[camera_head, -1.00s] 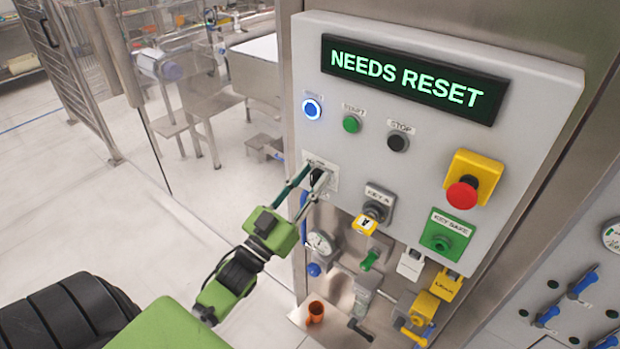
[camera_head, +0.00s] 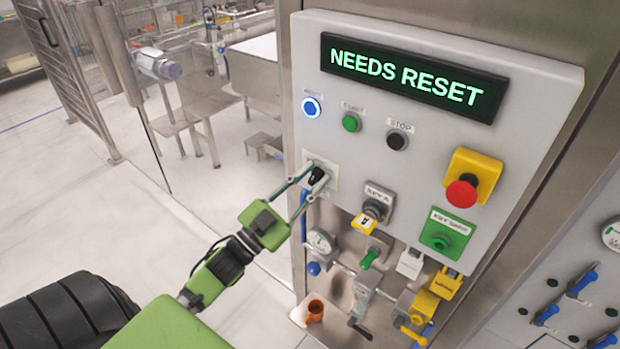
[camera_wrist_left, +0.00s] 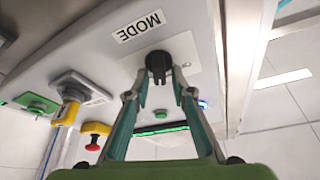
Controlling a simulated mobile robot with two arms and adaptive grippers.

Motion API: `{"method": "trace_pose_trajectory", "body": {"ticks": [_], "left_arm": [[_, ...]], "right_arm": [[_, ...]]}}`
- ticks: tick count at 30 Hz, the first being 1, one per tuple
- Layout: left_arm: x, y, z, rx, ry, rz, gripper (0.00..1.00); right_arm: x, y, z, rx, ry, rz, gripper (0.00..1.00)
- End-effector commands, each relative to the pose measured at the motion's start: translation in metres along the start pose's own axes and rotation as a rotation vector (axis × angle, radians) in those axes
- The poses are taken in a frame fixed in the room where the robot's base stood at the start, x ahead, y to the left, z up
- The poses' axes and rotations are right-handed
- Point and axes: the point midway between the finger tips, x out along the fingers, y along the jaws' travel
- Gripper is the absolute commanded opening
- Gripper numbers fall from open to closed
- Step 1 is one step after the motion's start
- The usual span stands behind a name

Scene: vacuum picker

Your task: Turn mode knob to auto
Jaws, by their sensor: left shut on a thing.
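The black mode knob (camera_head: 318,177) sits on a light plate at the left of the control panel (camera_head: 300,60). In the left wrist view the knob (camera_wrist_left: 158,64) shows below the "MODE" label (camera_wrist_left: 139,26). My left gripper (camera_head: 309,182) is at the knob, with one fingertip on each side of it. In the wrist view the fingers of the left gripper (camera_wrist_left: 160,75) close on the knob's sides. The knob's position markings cannot be read. My right gripper is not in view.
A lit display (camera_head: 414,79) reads "NEEDS RESET". Below it are a blue-lit button (camera_head: 311,108), a green start button (camera_head: 351,122) and a black stop button (camera_head: 398,140). A red emergency button (camera_head: 462,193), a key switch (camera_head: 376,208) and valves stand to the right and below.

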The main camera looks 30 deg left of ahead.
Motion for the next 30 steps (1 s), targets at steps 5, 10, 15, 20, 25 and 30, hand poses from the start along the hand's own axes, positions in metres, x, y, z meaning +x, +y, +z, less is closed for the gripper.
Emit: {"method": "trace_pose_trajectory", "body": {"ticks": [5, 10, 15, 20, 25, 30], "left_arm": [[0.0004, 0.0009, -0.0009, 0.138, 0.0, 0.059, 0.01], [0.0005, 0.002, -0.0012, 0.25, 0.002, 0.105, 0.01], [0.0003, 0.0029, -0.0009, 0.33, 0.002, 0.138, 0.01], [0.0001, 0.0034, -0.0004, 0.376, 0.002, 0.156, 0.01], [-0.0001, 0.0038, 0.0, 0.398, 0.001, 0.165, 0.01], [-0.0002, 0.0039, 0.0003, 0.403, 0.001, 0.167, 0.01]], "right_arm": [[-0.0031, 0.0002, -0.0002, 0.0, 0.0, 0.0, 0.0], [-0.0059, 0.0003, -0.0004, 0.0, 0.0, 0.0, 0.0], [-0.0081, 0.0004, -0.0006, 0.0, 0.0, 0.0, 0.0], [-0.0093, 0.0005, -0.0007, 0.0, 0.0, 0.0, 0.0], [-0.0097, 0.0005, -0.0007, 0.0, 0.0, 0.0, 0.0], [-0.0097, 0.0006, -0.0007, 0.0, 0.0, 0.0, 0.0]]}}
